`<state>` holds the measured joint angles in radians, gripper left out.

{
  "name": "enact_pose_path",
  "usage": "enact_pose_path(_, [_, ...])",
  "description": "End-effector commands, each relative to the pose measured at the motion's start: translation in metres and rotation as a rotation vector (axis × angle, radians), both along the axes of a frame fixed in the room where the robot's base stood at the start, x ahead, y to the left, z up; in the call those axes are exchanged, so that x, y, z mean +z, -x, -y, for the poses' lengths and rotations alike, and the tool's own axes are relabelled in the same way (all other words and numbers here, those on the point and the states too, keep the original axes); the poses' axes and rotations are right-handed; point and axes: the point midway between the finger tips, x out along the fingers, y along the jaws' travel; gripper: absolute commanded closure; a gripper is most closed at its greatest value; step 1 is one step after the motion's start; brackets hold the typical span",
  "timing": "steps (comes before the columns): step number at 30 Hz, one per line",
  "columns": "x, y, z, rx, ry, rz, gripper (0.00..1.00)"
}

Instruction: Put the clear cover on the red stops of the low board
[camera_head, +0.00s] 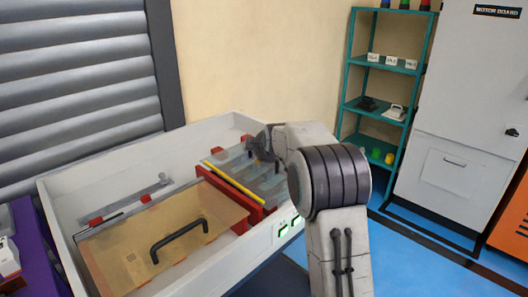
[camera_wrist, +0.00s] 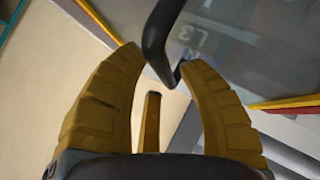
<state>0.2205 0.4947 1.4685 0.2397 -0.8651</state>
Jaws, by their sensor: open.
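The clear cover (camera_head: 243,166) lies over the right part of the low board, above grey bars, with a yellow strip along its left edge. Red stops (camera_head: 240,198) show along that side; whether the cover sits fully on them I cannot tell. In the wrist view, the cover (camera_wrist: 228,50) has a dark handle (camera_wrist: 157,32), and an "L3" mark shows beside it. My gripper (camera_wrist: 160,62) is open, with the handle's near end between its fingertips, close to the right one. In the head view, my gripper (camera_head: 263,147) is over the cover, partly hidden by my arm.
An amber panel (camera_head: 125,245) with a black handle (camera_head: 178,238) lies in the left part of the white-walled board (camera_head: 105,170). A teal shelf (camera_head: 345,120) and a grey cabinet (camera_head: 455,120) stand at the right. Blue floor (camera_head: 400,255) is clear there.

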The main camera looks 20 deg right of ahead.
Motion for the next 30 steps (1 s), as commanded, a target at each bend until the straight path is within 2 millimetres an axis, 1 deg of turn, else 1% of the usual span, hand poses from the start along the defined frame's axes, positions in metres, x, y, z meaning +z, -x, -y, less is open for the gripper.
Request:
enact_pose_path(1, [0.008, 0.000, 0.000, 0.000, 0.000, 0.001, 0.63])
enact_pose_path(2, [0.011, 0.000, 0.000, 0.000, 0.000, 0.001, 0.63])
enact_pose_path(5, [0.017, 0.012, -0.003, 0.000, 0.001, 0.003, 0.63])
enact_pose_path(12, [0.043, 0.047, -0.010, 0.000, 0.001, 0.002, 0.63])
enact_pose_path(18, [0.062, 0.072, -0.016, 0.000, 0.001, 0.002, 0.63])
enact_pose_path(24, [0.073, 0.088, -0.019, -0.001, 0.001, 0.001, 0.63])
enact_pose_path(30, [0.077, 0.094, -0.021, -0.001, 0.000, -0.001, 0.63])
